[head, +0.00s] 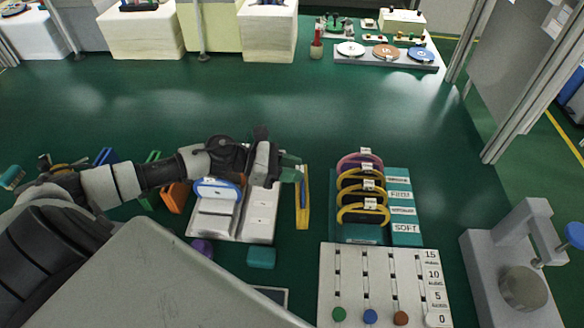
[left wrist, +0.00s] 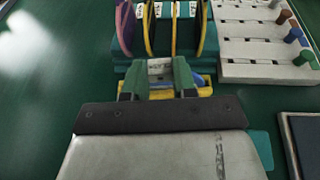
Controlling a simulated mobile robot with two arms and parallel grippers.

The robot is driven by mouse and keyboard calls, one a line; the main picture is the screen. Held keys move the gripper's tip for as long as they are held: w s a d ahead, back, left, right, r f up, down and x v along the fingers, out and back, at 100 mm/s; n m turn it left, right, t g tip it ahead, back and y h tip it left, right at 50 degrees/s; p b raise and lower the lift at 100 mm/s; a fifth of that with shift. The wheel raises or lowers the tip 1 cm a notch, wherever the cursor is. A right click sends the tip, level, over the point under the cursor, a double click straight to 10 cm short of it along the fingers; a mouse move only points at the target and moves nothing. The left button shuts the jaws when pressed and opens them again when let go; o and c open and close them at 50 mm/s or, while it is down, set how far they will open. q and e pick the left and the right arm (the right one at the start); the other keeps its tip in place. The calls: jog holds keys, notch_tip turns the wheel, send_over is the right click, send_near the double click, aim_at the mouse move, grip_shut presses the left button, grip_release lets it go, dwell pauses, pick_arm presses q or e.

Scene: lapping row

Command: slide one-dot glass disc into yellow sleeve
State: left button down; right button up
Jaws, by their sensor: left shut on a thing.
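My left gripper (head: 291,171) is over the far end of the yellow sleeve (head: 303,208), which stands on the green bench. In the left wrist view its green fingertips (left wrist: 158,78) are shut on a pale tag of the glass disc (left wrist: 160,67). The disc body is mostly hidden by the fingers and sleeve. The yellow sleeve (left wrist: 201,92) shows just below the fingers, with a blue edge beside it. I cannot tell how deep the disc sits in the sleeve, nor read its dots. My right gripper is not in view.
A teal rack (head: 401,207) with several tagged rings stands to the right. A slotted board (head: 355,270) with coloured pegs is in front of it. A white stand with a blue-rimmed disc (head: 217,189) is left of the sleeve. A grey press (head: 520,265) stands far right.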

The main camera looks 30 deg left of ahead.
pick_arm(q)
jog(key=shift+f, duration=0.3)
jog(key=c, duration=0.8)
grip_release()
jog(key=shift+a, duration=0.1)
jog(key=b+v, duration=0.1)
jog(key=v, duration=0.9)
jog(key=shift+s+a+b, duration=0.2)
jog(key=shift+a+b, duration=0.05)
jog(key=shift+b, duration=0.15)
jog(key=shift+r, duration=0.15)
